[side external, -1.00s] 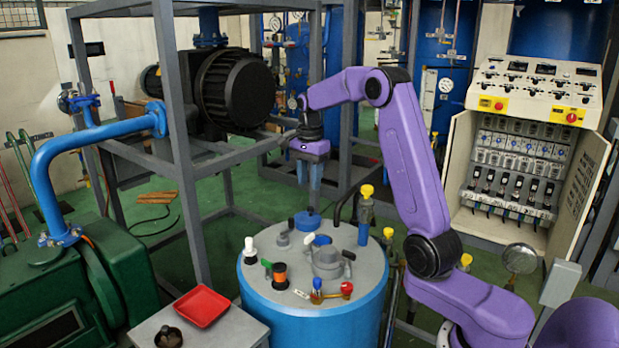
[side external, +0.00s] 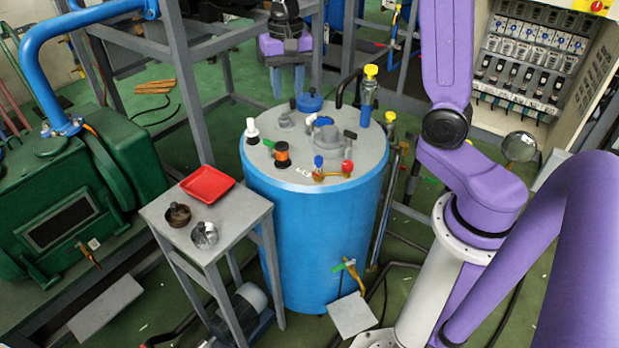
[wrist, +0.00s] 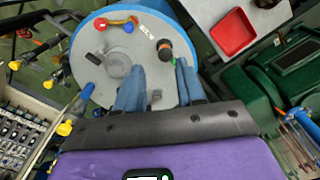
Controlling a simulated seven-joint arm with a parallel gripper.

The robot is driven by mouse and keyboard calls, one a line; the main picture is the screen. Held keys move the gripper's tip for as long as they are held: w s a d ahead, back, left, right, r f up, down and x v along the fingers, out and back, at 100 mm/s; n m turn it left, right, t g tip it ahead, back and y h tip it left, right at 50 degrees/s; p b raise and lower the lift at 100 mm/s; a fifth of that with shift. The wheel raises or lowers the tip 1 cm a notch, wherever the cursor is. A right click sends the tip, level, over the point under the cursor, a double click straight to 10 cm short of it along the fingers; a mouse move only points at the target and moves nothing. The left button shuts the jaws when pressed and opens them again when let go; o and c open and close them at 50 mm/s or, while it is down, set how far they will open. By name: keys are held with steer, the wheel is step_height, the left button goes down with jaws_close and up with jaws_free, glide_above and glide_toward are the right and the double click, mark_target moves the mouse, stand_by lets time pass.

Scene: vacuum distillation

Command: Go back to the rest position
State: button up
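My gripper (side external: 287,94) is at the back left of the blue tank (side external: 312,235), near the height of its lid in the side view, with its fingers pointing down. In the wrist view, its two blue-grey fingers (wrist: 159,68) stand apart with nothing held between them. The grey lid with its fittings shows beyond them. The exact distance between fingers and lid cannot be told.
A small grey table (side external: 238,215) with a red tray (side external: 207,184) and two small metal parts stands left of the tank. A grey metal frame (side external: 185,95) rises behind it. A yellow-topped valve (side external: 368,90) stands at the tank's back right. An open control cabinet (side external: 540,70) is at the right.

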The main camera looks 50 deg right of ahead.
steer(key=s+a+f+n, duration=0.1)
steer(key=s+a+n, duration=0.6)
steer(key=s+n, duration=0.45)
steer(key=s+d+f+n, duration=0.1)
steer(key=s+n, duration=0.7)
steer(key=s, duration=0.8)
steer(key=shift+s+f, duration=0.2)
steer(key=shift+f, duration=0.7)
